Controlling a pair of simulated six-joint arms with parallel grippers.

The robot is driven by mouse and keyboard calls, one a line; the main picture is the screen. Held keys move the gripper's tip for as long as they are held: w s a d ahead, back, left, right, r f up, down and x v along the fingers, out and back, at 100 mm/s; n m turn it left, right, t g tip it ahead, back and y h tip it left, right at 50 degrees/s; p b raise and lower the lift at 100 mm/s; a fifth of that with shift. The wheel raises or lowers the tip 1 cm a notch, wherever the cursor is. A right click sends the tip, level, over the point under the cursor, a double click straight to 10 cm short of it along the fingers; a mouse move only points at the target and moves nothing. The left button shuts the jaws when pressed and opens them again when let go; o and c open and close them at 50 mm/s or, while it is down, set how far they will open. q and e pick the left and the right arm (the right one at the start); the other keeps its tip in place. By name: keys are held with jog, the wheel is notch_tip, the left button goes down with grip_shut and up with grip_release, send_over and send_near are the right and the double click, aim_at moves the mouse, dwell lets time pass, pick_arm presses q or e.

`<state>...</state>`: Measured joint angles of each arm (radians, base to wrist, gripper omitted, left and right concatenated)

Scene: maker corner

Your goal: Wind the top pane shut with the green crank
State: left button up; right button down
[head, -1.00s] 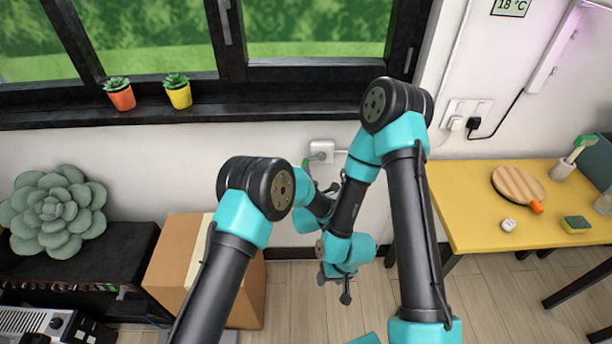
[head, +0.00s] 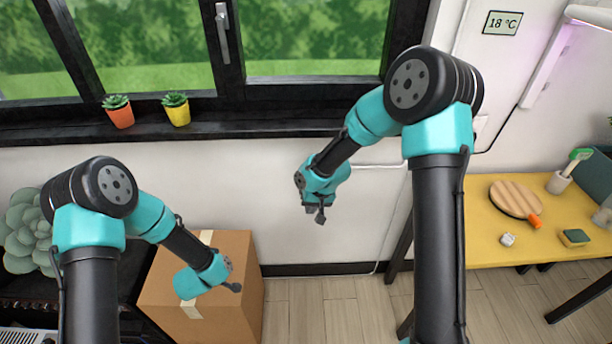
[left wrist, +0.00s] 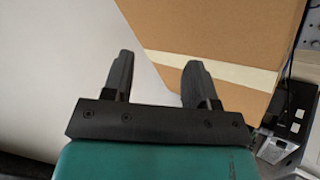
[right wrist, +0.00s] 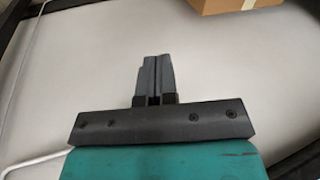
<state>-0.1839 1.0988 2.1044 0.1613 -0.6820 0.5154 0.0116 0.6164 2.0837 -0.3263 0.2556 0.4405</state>
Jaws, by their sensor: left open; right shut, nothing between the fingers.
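A black-framed window (head: 236,98) fills the top of the head view, with green outside. A grey handle (head: 222,30) is on its middle post. The upper part of the window is outside the frame, and I cannot make out the top pane or a green crank. My right gripper (head: 320,216) is in front of the white wall below the sill, shut and empty; its closed fingers show in the right wrist view (right wrist: 155,78). My left gripper (head: 238,287) is in front of the cardboard box, open and empty; its parted fingers show in the left wrist view (left wrist: 158,80).
An orange pot (head: 121,117) and a yellow pot (head: 179,115) stand on the sill (head: 60,133). The cardboard box (head: 240,262) is on the floor. A yellow table (head: 487,243) at right holds a round wooden board (head: 513,199) and a sponge (head: 574,238).

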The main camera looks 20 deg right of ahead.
pick_arm(q)
jog(key=s+a+m+g, duration=0.2)
jog(key=s+a, duration=0.5)
jog(key=s, duration=0.4)
jog(key=s+a+m+g, duration=0.3)
jog(key=s+a, duration=0.4)
jog(key=s, duration=0.3)
jog(key=shift+s+a+g, duration=0.2)
jog(key=shift+s+g, duration=0.15)
jog(key=shift+g, duration=0.35)
pick_arm(e)
jog(key=w+d+r+h, duration=0.1)
jog(key=w+d+r, duration=0.1)
jog(key=r, duration=0.7)
jog(key=w+d+r+m+t+h, duration=0.1)
jog(key=w+d+r, duration=0.2)
jog(key=r, duration=0.7)
jog(key=shift+w+r+m+t, duration=0.3)
jog(key=shift+w, duration=0.95)
jog(key=shift+f, duration=0.1)
jog(key=x, duration=2)
jog(key=shift+d, duration=0.3)
pick_arm(q)
jog(key=shift+w+d, duration=0.15)
pick_arm(e)
jog(key=shift+a+h, duration=0.1)
jog(key=shift+h, duration=0.2)
